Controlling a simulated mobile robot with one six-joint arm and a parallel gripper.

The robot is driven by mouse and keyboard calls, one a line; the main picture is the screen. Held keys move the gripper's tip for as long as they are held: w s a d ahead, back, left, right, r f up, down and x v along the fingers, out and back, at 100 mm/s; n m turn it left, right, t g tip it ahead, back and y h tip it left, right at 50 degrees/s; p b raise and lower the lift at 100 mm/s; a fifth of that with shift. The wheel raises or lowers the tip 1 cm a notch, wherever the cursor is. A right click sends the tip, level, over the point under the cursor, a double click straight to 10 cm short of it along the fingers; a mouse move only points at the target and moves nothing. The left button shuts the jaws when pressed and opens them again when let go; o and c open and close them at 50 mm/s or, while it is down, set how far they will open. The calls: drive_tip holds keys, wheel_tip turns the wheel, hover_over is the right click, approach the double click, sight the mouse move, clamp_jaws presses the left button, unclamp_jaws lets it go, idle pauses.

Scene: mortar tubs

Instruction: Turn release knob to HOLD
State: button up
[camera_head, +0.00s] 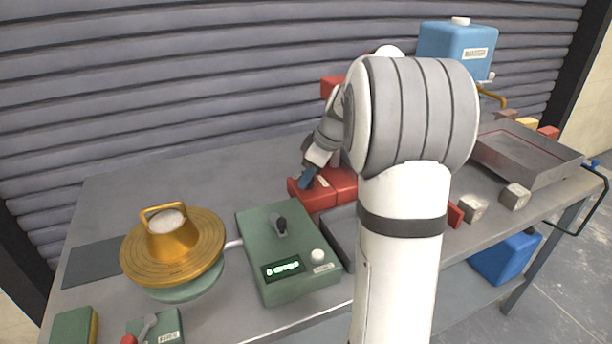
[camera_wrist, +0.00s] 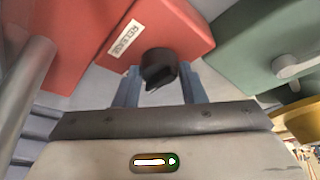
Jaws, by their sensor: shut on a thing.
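The release knob (camera_wrist: 158,66) is a dark round knob with a raised grip bar, on a red housing (camera_wrist: 180,30) with a white label reading RELEASE (camera_wrist: 127,38). In the wrist view the two blue fingers of my gripper (camera_wrist: 160,84) stand on either side of the knob and are shut on it. In the head view my gripper (camera_head: 306,181) reaches down at the red housing (camera_head: 318,198); the knob is hidden there behind the fingers. I see no HOLD marking, so the knob's setting cannot be told.
A green control box (camera_head: 285,250) with a lever and lit display stands left of the red housing. Further left is a brass-topped round device (camera_head: 172,250). A grey tray (camera_head: 528,150), small blocks and a blue tank (camera_head: 455,52) are at right. My arm hides the bench middle.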

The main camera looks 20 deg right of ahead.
sight(320, 188)
drive_tip(key=o, duration=1)
drive_tip(key=shift+w, duration=0.1)
drive_tip(key=v, duration=0.7)
drive_tip(key=shift+r+p, duration=0.4)
drive_tip(key=s+a+r+m+h+p, duration=0.25)
drive_tip(key=s+a+m+p, duration=0.2)
drive_tip(key=s+a, duration=0.5)
drive_tip(key=s+a+m+p, duration=0.2)
drive_tip(key=s+a, duration=0.1)
drive_tip(key=s, duration=0.4)
drive_tip(key=s+a+m+p, duration=0.2)
drive_tip(key=s+a+p, duration=0.1)
drive_tip(key=s, duration=0.4)
drive_tip(key=shift+s+f+m+g+h, duration=0.3)
drive_tip(key=shift+s+f+m+h, duration=0.05)
drive_tip(key=shift+f+h, duration=0.1)
